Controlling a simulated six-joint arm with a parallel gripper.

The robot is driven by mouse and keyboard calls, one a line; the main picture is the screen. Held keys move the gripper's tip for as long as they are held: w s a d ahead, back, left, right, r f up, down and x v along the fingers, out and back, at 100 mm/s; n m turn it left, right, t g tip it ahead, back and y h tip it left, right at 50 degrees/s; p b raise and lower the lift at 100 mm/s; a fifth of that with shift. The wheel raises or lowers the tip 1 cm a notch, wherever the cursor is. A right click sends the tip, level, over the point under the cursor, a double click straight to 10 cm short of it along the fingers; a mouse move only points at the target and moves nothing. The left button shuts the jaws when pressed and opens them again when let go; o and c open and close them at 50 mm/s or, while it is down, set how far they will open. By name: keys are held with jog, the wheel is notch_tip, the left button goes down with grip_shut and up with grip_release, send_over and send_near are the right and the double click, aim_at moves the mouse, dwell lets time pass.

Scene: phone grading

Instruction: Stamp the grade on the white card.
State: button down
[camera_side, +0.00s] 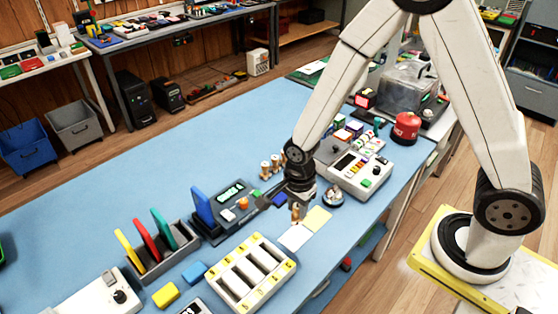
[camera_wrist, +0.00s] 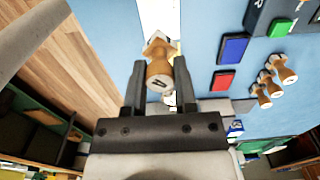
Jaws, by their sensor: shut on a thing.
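My gripper (camera_side: 294,203) is shut on a wooden stamp (camera_side: 295,214), a turned, light-brown handle. In the wrist view the stamp (camera_wrist: 158,72) sits between the two dark fingers of my gripper (camera_wrist: 159,82), with a dark mark on its end. The white card (camera_side: 295,237) lies flat on the blue table, just below the stamp in the side view. It also shows as a white strip (camera_wrist: 159,14) at the top of the wrist view. I cannot tell whether the stamp touches it.
Several similar wooden stamps (camera_wrist: 269,89) stand apart from my gripper. A white slotted tray (camera_side: 250,276) is at the front, and a dark device with a blue phone-like slab (camera_side: 202,206) is to the left. A grey-white button console (camera_side: 357,171) stands behind right. Blue table (camera_side: 110,205) is clear at left.

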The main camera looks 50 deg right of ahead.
jog(key=shift+f, duration=0.15)
send_over(296, 237)
jog(key=shift+f, duration=2.75)
jog(key=shift+f, duration=0.55)
jog(key=shift+r, duration=3.5)
jog(key=shift+w, duration=0.1)
jog(key=w+d+n, duration=0.3)
jog(key=w+n, duration=0.1)
jog(key=w, duration=0.6)
jog(key=w+d+r+n, duration=0.1)
jog(key=w+d+n, duration=0.2)
jog(key=w, duration=0.8)
jog(key=shift+w+n, duration=0.2)
jog(key=shift+n, duration=0.8)
